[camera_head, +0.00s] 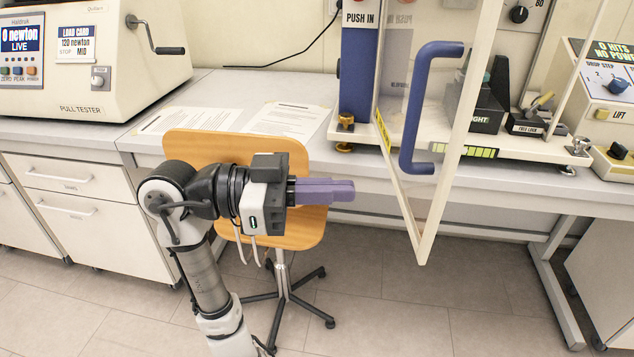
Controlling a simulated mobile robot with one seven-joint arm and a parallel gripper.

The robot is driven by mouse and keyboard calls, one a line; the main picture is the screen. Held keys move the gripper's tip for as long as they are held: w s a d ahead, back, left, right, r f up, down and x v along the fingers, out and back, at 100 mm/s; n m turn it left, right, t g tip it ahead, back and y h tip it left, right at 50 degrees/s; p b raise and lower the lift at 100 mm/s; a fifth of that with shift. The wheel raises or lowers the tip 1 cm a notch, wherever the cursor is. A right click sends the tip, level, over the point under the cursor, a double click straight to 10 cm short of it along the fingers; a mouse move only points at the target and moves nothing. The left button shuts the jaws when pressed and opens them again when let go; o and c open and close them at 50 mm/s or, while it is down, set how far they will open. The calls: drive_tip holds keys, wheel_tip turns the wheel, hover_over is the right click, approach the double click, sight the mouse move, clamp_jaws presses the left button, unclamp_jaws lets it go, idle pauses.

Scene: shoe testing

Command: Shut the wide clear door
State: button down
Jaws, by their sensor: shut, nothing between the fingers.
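The wide clear door (430,214) has a pale frame and see-through pane. It stands open, swung out past the front edge of the bench. A blue D-shaped handle (411,130) is fixed upright on it. The door's top runs out of view. My gripper (353,190) has purple fingers, shut and empty, pointing right. In the picture it is to the left of the door and below the handle, apart from both.
A wooden swivel chair (300,228) stands behind my gripper. Papers (283,120) lie on the bench (225,88). A pull tester (85,60) is at left, a blue post (358,75) beside the door, and a control box (603,90) at right. Floor is clear below the door.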

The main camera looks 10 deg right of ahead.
sight(430, 190)
drive_tip(key=d, duration=0.3)
drive_tip(key=d+p, duration=0.1)
drive_tip(key=d, duration=0.2)
drive_tip(key=s+d+p, duration=0.1)
drive_tip(key=d, duration=0.1)
drive_tip(key=shift+d, duration=0.7)
